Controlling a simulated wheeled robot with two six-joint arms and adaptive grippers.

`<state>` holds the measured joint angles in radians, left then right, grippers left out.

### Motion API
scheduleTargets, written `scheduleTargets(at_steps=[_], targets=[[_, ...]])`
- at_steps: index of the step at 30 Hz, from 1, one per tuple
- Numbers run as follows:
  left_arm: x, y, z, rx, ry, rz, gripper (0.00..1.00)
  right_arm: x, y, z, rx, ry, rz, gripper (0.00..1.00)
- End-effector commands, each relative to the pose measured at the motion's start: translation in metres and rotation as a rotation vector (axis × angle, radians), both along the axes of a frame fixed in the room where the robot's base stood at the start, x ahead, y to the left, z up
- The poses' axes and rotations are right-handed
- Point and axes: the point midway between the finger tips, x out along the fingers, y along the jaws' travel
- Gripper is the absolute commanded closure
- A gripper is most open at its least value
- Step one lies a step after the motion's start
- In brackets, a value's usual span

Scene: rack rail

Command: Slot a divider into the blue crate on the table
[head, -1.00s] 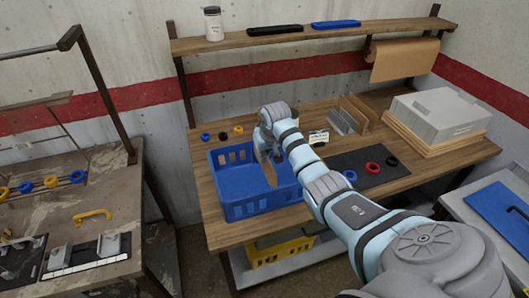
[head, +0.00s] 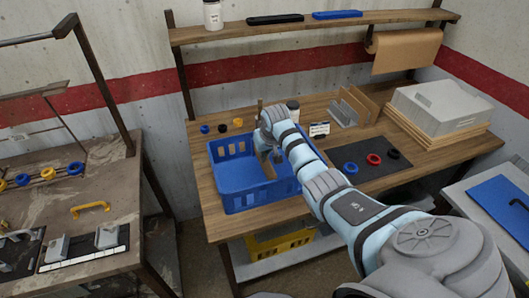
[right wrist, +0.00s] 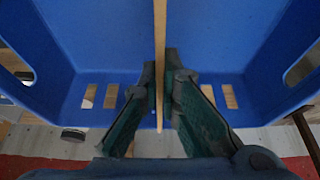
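The blue crate (head: 240,200) stands on the wooden table, open at the top, with slotted walls. My right gripper (head: 268,147) is over its right part. In the right wrist view the gripper (right wrist: 158,95) is shut on a thin tan divider (right wrist: 160,40), one finger on each side. The divider (head: 267,165) stands on edge between the crate's walls, mostly hidden by the gripper in the head view. I cannot tell whether its lower edge is seated. My left gripper is not in view.
Upright grey and tan panels (head: 350,108) stand behind. A grey box (head: 440,108) on boards is at the right. Rings lie on a dark mat (head: 377,155), and small rings (head: 222,128) lie behind the crate. A jar (head: 293,110) stands close behind my right arm.

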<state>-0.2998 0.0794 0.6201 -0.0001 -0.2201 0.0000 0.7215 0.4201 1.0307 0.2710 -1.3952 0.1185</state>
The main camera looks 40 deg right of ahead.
Motion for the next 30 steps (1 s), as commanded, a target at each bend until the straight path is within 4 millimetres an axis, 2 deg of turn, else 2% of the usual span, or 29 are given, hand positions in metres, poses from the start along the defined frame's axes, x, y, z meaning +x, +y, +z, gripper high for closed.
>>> scheduleTargets(at_steps=[12,21,26,30], targets=[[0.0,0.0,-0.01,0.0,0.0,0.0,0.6,0.0,0.0,-0.018,0.0,0.0,0.0,1.0],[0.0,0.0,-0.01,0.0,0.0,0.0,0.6,0.0,0.0,-0.018,0.0,0.0,0.0,1.0],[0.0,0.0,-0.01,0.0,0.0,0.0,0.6,0.0,0.0,-0.018,0.0,0.0,0.0,0.73],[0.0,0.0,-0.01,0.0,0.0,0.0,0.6,0.0,0.0,-0.018,0.0,0.0,0.0,0.72]])
